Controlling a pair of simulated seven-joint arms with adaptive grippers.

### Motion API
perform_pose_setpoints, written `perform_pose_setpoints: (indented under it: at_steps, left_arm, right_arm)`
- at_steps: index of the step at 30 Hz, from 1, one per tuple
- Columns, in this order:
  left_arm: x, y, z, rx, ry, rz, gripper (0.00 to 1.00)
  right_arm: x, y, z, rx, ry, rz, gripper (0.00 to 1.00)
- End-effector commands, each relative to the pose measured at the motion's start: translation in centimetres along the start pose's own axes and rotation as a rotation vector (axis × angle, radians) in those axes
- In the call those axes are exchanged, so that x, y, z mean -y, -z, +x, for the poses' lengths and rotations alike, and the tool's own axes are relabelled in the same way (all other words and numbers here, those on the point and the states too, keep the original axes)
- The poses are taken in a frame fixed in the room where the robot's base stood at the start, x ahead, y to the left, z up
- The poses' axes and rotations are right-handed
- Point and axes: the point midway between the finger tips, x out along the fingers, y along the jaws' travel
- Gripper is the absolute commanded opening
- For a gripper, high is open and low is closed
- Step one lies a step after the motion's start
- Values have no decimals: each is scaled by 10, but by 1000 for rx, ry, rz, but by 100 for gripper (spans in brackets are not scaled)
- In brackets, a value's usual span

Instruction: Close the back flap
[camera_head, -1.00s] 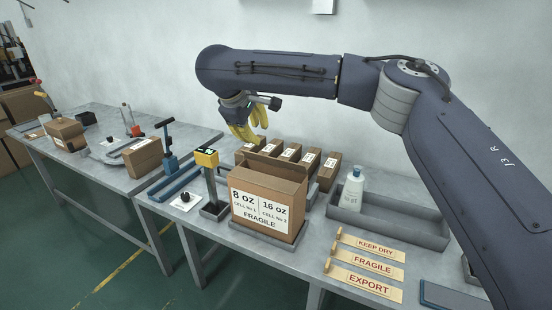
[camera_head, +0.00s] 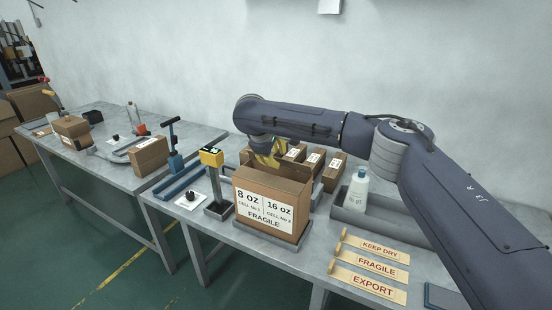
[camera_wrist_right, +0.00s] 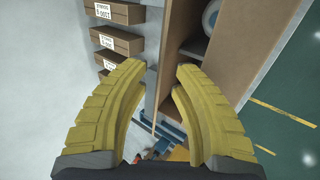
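The cardboard box (camera_head: 264,218) with the "8 oz / 16 oz" and "FRAGILE" label stands on the near table. Its top is open, and the back flap (camera_head: 292,181) appears to stand up along the rear edge. My right gripper (camera_head: 266,160) is low at the back left of the box, pointing down, and partly hides that edge. In the right wrist view the gripper's yellow fingers (camera_wrist_right: 161,68) are apart with nothing held between them. The open box (camera_wrist_right: 245,50) lies just right of the fingertips, with a round pale item inside. My left gripper is not in view.
Several small labelled cartons (camera_head: 333,171) stand close behind the box. A yellow-topped post (camera_head: 212,158) is at its left. A white bottle (camera_head: 357,188) stands in a grey tray (camera_head: 385,222) at the right. Wooden label plates (camera_head: 373,265) lie in front right.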

Motion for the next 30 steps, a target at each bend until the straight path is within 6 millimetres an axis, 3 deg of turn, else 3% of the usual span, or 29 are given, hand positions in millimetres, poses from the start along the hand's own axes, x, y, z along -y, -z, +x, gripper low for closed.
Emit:
perform_pose_setpoints:
  at_steps: [16, 23, 30]
  left_arm:
    - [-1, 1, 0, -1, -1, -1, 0]
    - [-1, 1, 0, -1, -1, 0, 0]
    - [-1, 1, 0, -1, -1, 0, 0]
  right_arm:
    - [0, 0, 9, 0, -2, -1, 26]
    - [0, 0, 9, 0, -1, -1, 0]
    - [0, 0, 9, 0, -1, -1, 0]
